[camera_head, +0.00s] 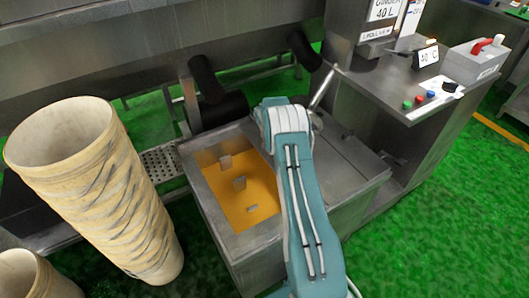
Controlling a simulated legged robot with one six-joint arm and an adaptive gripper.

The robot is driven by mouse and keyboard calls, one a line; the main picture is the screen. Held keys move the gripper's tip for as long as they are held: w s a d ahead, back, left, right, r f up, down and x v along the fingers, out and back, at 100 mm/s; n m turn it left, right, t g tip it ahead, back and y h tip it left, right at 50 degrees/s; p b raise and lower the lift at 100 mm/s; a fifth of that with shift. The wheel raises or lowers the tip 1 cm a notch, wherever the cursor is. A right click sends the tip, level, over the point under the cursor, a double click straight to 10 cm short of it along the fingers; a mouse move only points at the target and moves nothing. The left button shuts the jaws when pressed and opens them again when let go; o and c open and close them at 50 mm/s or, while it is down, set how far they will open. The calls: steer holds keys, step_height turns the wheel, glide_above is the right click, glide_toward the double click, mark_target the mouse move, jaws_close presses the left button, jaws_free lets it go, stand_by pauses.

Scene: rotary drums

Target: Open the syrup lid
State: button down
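A metal tank (225,246) stands in the middle. Its left part shows an orange surface (262,207) inside a metal rim, with a few small grey blocks on it; I cannot tell whether this is syrup. The right part is covered by a flat grey metal panel (352,172), which looks closed; I cannot tell for sure that it is the syrup lid. My teal arm reaches up from the bottom over the middle of the tank and hides part of it. My gripper is not visible; the arm's upper end hides what lies beyond it.
A stack of tall beige buckets (95,185) stands close on the left. A metal console (425,95) with coloured buttons and a "40 C" display stands at the right. Dark pipes (207,80) and a large metal trough (110,45) are behind. Green floor (430,235) is free at the lower right.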

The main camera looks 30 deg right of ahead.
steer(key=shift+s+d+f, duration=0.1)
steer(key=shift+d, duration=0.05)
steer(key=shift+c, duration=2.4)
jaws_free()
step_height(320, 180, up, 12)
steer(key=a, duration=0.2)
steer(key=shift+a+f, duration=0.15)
